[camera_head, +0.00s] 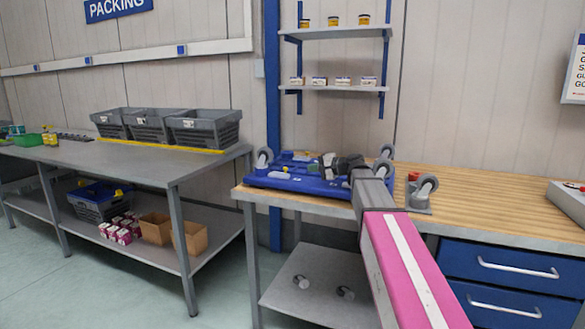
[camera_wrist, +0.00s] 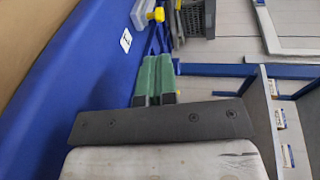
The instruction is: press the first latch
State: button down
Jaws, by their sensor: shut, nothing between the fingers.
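A blue wheeled base (camera_head: 290,183) lies with its casters up on the wooden workbench in the head view. Its blue surface (camera_wrist: 70,80) fills the left part of the wrist view, with a small white label (camera_wrist: 125,40) on it. A small yellow piece (camera_wrist: 157,15) shows at the top of the wrist view, beyond the fingertips; I cannot tell whether it is the latch. My gripper (camera_wrist: 157,62) has its green fingers together and empty, close beside the blue surface. In the head view my gripper (camera_head: 330,162) is over the base's right part, and my arm hides some of it.
Casters (camera_head: 264,158) stand up at the base's corners. A loose caster (camera_head: 424,190) stands on the workbench (camera_head: 490,200) right of my arm. Shelves (camera_head: 335,88) hang on the wall behind. Grey totes (camera_head: 205,128) stand on the left table. The bench's right part is mostly clear.

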aim_at(284, 168)
dwell(0.3)
jog(key=x, duration=0.9)
jog(key=shift+w+a, duration=0.25)
jog(key=shift+a, duration=0.2)
jog(key=shift+w+a, duration=0.2)
jog(key=shift+a, duration=0.35)
jog(key=shift+w+a, duration=0.2)
jog(key=shift+a, duration=0.3)
jog(key=shift+s+d, duration=0.1)
